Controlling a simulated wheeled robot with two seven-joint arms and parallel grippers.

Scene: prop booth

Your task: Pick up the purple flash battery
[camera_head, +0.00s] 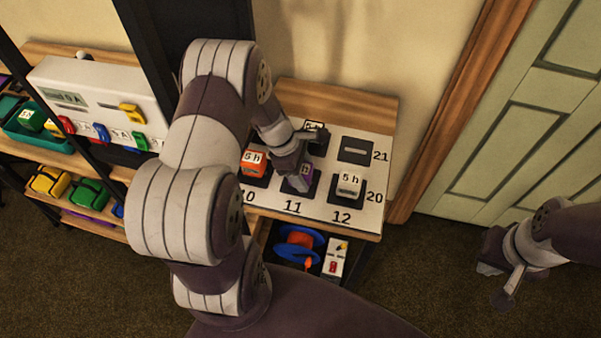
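The purple flash battery (309,181) stands at the spot marked 11 on the white board, mostly hidden by my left gripper. My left gripper (296,182) points down right at the battery, with its fingertips over or against its left side. Its fingers are too small and covered to show whether they grip it. My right gripper (489,268) is far off at the right, in front of the green door and away from the shelf.
An orange battery (254,162) stands just left of the purple one, and a white battery (349,185) to its right, at 12. A dark battery (315,131) stands behind. The 21 spot (355,150) is empty. A blue-and-orange reel (299,244) lies below the board.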

